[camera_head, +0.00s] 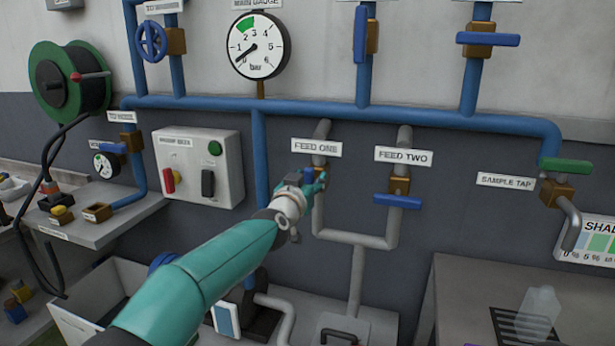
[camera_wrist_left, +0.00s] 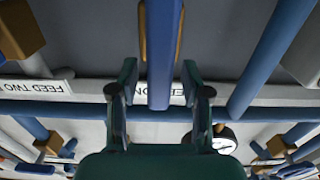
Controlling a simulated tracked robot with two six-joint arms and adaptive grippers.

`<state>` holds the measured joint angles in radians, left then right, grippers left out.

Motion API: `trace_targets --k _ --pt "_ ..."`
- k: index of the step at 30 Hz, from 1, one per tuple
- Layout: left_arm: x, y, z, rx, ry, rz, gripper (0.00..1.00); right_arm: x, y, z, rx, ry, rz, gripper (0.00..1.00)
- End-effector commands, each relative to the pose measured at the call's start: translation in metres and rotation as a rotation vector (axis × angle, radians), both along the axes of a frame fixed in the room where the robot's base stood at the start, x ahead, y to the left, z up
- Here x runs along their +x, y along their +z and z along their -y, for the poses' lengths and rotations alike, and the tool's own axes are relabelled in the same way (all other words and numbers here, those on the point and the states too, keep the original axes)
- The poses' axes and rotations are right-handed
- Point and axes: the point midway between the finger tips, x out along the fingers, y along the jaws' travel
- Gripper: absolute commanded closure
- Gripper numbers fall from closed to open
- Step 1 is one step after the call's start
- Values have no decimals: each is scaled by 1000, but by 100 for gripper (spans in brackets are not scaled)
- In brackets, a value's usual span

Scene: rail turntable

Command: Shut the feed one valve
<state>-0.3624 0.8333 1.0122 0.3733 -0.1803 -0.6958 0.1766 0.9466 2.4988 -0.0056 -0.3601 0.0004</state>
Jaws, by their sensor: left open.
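The feed one valve sits below the FEED ONE label (camera_head: 316,148), mostly hidden behind my left gripper (camera_head: 314,183) in the head view. In the left wrist view, its blue handle (camera_wrist_left: 165,45) runs up and down the picture, crosswise to the label and apparently in line with its pipe. The open fingers of my left gripper (camera_wrist_left: 159,75) stand on either side of the handle. Gaps show beside it, and I cannot tell whether either finger touches. My right gripper is in neither view.
The feed two valve's blue handle (camera_head: 398,201) lies crosswise to its pipe, close on the right. A grey control box (camera_head: 225,160) is on the wall at left. The sample tap's green handle (camera_head: 566,165) is far right. A blue header pipe (camera_head: 330,108) runs above.

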Motion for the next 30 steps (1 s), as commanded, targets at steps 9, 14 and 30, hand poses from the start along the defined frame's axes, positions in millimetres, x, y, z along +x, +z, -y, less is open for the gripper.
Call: trace_targets --k 9,14,30 --pt "0 0 0 0 1 0 67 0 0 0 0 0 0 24" --pt "0 0 -1 -1 1 0 94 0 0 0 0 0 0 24" --pt "0 2 -2 72 5 22 100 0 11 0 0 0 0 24"
